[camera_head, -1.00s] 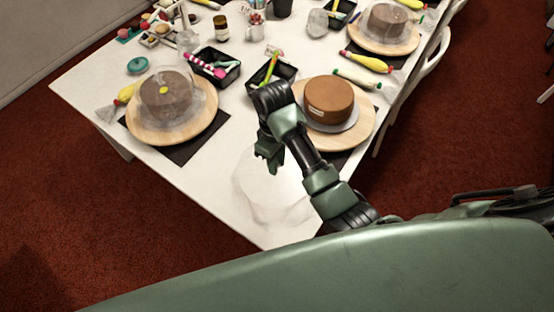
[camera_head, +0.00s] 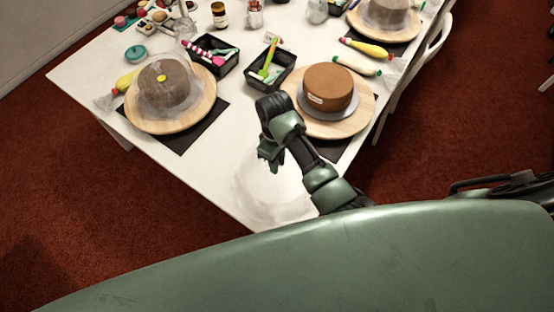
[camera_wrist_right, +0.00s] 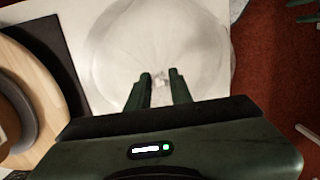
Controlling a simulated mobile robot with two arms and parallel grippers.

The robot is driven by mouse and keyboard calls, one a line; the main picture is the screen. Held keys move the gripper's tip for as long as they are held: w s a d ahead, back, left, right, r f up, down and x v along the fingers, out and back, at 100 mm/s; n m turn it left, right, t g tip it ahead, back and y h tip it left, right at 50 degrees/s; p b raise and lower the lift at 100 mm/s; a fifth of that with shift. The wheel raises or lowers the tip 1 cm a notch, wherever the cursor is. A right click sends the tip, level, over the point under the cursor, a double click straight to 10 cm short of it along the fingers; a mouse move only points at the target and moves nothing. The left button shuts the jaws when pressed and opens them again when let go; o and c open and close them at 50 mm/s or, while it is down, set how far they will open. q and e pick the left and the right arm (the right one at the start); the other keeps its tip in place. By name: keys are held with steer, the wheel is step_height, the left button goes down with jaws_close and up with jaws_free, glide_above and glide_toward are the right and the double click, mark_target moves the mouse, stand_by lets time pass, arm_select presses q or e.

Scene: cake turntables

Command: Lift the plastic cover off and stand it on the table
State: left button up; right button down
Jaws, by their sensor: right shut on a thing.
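The clear plastic cover (camera_head: 262,200) is at the near corner of the white table, faint against the white top. In the right wrist view the cover (camera_wrist_right: 115,60) shows as a round dome below the fingers. My right gripper (camera_head: 274,165) is over the cover, and the wrist view shows its two fingers (camera_wrist_right: 160,82) shut on the small knob at its top. I cannot tell whether the cover's rim touches the table. The brown cake (camera_head: 331,88) stands uncovered on a wooden turntable (camera_head: 356,121) to the right of my gripper. My left gripper is not in view.
Another cake under a clear cover (camera_head: 165,85) stands on a turntable at the left. Black trays (camera_head: 254,77) with tools and piping bags (camera_head: 357,66) lie behind. The table's near edge is close to the cover. A white chair (camera_head: 430,55) is at the right.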

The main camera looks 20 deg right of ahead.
steer(key=shift+f, duration=0.6)
stand_by(0.3)
steer(key=c, duration=1.2)
jaws_free()
